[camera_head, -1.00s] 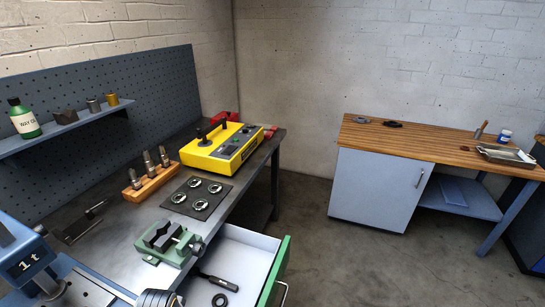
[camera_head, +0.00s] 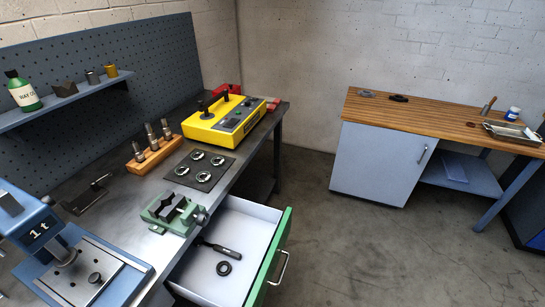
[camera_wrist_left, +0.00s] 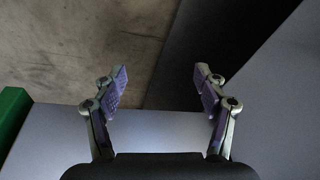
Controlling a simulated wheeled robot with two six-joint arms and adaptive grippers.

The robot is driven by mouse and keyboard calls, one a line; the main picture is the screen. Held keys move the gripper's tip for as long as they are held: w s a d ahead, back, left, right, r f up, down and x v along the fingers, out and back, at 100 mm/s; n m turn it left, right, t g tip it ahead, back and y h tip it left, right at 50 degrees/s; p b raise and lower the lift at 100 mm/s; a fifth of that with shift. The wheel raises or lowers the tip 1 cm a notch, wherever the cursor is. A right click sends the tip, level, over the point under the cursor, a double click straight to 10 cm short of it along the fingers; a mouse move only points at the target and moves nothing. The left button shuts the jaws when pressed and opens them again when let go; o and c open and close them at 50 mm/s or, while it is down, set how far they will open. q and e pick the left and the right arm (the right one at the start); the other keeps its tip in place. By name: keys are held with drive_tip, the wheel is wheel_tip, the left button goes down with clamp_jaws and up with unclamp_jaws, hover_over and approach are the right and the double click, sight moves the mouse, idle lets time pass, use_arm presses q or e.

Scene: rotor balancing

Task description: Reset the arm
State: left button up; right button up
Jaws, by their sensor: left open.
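My left gripper (camera_wrist_left: 160,88) shows only in the left wrist view. Its two purple-padded fingers are spread wide, with nothing between them. Beyond them that view shows bare concrete floor, a dark area and pale grey panels, with a green edge at the far left. Neither gripper shows in the head view, and my right gripper is in no view.
The bench holds a blue press (camera_head: 35,232), green vise (camera_head: 174,211), dark mat with rings (camera_head: 203,170), wooden tool block (camera_head: 154,151) and yellow box (camera_head: 225,122). A green-fronted drawer (camera_head: 238,250) stands open. A wooden-topped bench (camera_head: 440,113) is at right. Floor between is clear.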

use_arm(q)
drive_tip(key=s+a+f+g, duration=0.1)
drive_tip(key=s+f, duration=0.4)
drive_tip(key=f, duration=0.3)
drive_tip(key=s+a+f, duration=0.1)
drive_tip(key=s+f, duration=0.4)
drive_tip(key=f, duration=0.3)
drive_tip(key=s+f, duration=0.7)
drive_tip(key=s, duration=0.4)
drive_tip(key=shift+g, duration=0.3)
drive_tip(key=shift+s, duration=0.1)
drive_tip(key=shift+d, duration=0.1)
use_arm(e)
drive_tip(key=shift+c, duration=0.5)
